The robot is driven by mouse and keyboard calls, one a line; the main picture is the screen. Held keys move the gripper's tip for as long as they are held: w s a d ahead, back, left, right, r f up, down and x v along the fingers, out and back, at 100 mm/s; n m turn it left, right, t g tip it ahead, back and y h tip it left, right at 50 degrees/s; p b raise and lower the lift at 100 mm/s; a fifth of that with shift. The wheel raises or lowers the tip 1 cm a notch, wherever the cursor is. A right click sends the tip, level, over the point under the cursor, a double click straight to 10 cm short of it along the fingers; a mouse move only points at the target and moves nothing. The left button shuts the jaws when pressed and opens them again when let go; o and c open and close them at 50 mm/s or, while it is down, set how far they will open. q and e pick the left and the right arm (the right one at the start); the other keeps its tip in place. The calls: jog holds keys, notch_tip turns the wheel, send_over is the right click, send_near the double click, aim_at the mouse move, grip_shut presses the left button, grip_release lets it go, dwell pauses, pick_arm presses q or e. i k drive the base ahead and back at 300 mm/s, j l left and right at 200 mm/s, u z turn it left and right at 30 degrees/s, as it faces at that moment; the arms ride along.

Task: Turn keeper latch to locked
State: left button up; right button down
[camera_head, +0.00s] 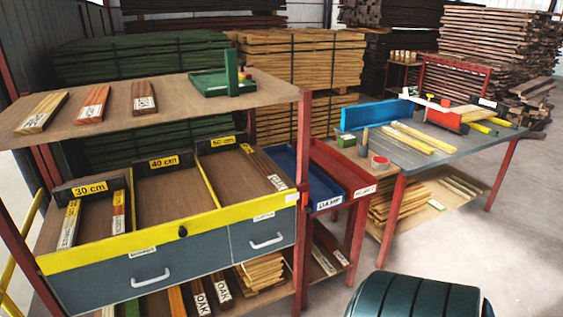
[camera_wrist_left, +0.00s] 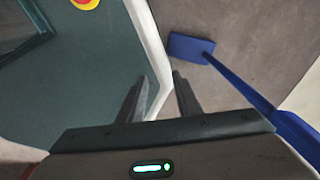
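I cannot pick out a keeper latch for certain in either view. In the head view a small dark round piece (camera_head: 182,231) sits on the yellow front rail (camera_head: 130,246) of the sorting bench; I cannot tell whether it is the latch or how it is turned. My left gripper (camera_wrist_left: 160,88) shows only in the left wrist view. Its two dark fingers stand apart with nothing between them. Beyond them are a pale-edged teal panel (camera_wrist_left: 95,85) and a brown-grey surface (camera_wrist_left: 240,30). My right gripper is in neither view.
A blue flat-ended tool (camera_wrist_left: 190,48) lies right of the fingers in the wrist view. A red-and-yellow round piece (camera_wrist_left: 85,3) is at its top edge. In the head view, a grey-topped table (camera_head: 450,140) with boards stands at right. Open floor (camera_head: 500,250) shows at lower right.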

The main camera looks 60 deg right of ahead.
aim_at(304, 206)
jog(key=z, duration=2)
